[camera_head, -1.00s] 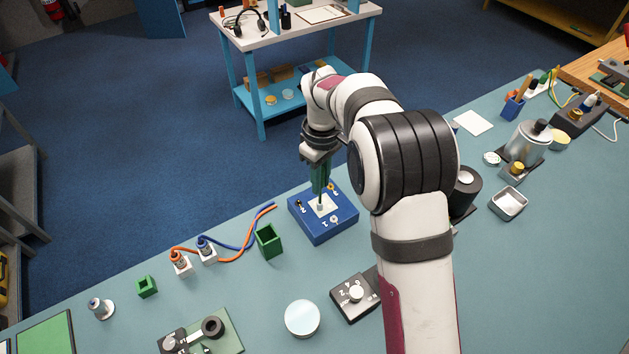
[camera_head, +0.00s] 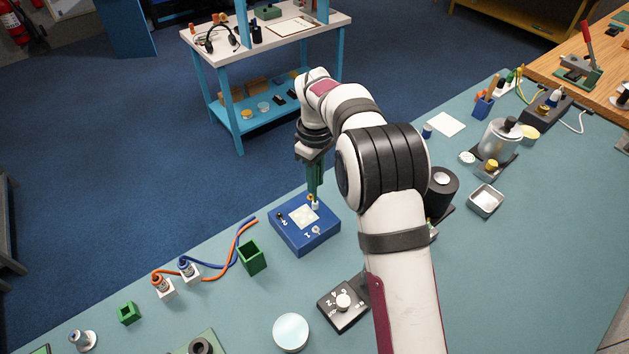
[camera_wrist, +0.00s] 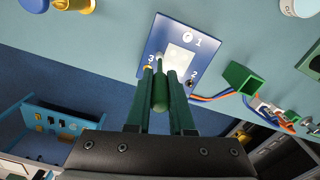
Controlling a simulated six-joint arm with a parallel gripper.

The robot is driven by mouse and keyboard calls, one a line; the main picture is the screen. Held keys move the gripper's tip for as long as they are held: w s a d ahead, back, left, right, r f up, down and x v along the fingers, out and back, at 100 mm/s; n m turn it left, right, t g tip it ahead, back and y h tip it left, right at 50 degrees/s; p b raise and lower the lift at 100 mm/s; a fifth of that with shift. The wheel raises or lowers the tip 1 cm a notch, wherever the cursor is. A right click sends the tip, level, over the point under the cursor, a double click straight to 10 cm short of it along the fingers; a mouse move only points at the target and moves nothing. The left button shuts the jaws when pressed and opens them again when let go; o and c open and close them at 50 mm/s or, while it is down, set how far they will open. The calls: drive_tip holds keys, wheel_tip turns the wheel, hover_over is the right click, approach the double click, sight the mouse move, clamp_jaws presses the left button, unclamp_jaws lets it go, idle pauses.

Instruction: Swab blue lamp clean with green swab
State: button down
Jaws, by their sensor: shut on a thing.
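A blue box (camera_head: 304,234) with a pale square on its top stands near the table's far edge. In the wrist view the blue box (camera_wrist: 175,38) shows numbers 1, 2 and 3, each beside a small fitting. I cannot make out a separate blue lamp. My gripper (camera_head: 315,188) is shut on a green swab (camera_wrist: 160,92), which points down at the box. The swab's pale tip is by the edge of the pale square, near the fitting marked 3. Whether the tip touches the surface is unclear.
An open green holder (camera_head: 252,257) stands left of the box, beside blue and orange cables (camera_head: 219,264). A dark dial unit (camera_head: 343,302) and a round white disc (camera_head: 291,332) are in front. A black cylinder (camera_head: 440,190) stands behind my arm, to the right.

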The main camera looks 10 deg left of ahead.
drive_tip(key=shift+s+a, duration=2.4)
drive_tip(key=shift+w+d, duration=1.1)
drive_tip(key=shift+w, duration=0.25)
drive_tip(key=shift+w+d, duration=1.1)
drive_tip(key=shift+w, duration=0.25)
drive_tip(key=shift+r, duration=0.1)
drive_tip(key=shift+r, duration=2.45)
drive_tip(key=shift+a, duration=0.15)
